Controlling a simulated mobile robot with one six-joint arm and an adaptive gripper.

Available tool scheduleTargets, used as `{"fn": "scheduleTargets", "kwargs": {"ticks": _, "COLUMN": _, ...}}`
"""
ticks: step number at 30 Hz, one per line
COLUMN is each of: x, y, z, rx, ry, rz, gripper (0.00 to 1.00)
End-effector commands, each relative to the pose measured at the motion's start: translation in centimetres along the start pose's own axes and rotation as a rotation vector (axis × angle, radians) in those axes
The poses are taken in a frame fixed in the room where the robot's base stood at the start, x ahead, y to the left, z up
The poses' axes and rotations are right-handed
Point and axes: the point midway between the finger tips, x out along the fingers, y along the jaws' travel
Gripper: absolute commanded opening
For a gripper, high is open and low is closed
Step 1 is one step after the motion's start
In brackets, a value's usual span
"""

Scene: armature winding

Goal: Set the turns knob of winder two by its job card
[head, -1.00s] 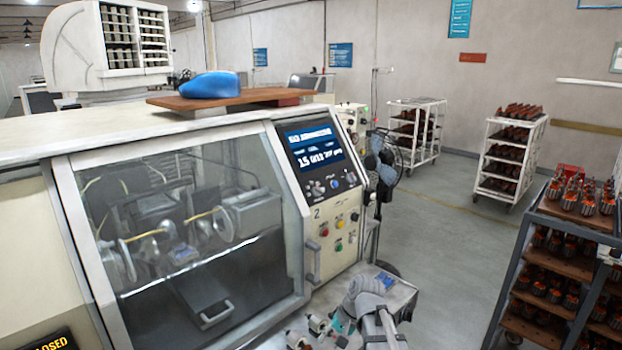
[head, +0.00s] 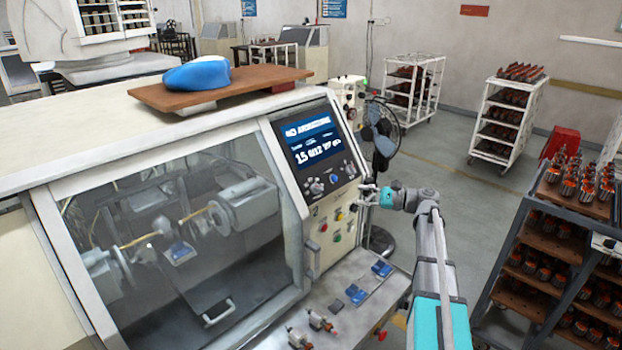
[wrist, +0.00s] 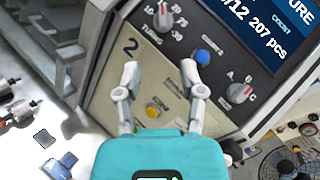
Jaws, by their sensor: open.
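Winder two (head: 160,130) carries a control panel under a dark screen (head: 311,141). In the wrist view the screen (wrist: 262,28) is cut off; "12 207 pcs" reads on it. No separate job card is clearly readable.
A blue button (wrist: 202,57) and a lettered A-B-C knob (wrist: 238,92) sit right of the turns knob. A yellow button (wrist: 152,110) is lower. A fan (head: 381,130) stands behind. A ledge (head: 345,285) with small parts juts out below; a loaded rack (head: 545,215) stands right.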

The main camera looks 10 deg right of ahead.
Motion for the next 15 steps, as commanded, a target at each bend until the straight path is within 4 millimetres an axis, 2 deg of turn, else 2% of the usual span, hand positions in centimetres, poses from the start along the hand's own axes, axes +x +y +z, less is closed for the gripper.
{"fn": "scheduleTargets", "kwargs": {"ticks": 3, "x": 0.1, "y": -0.5, "z": 0.3, "rx": 0.010, "ry": -0.014, "rz": -0.008, "gripper": 0.51}}
{"fn": "scheduleTargets", "kwargs": {"ticks": 15, "x": 1.4, "y": -0.1, "z": 0.4, "rx": 0.009, "ry": -0.024, "rz": 0.006, "gripper": 0.51}}
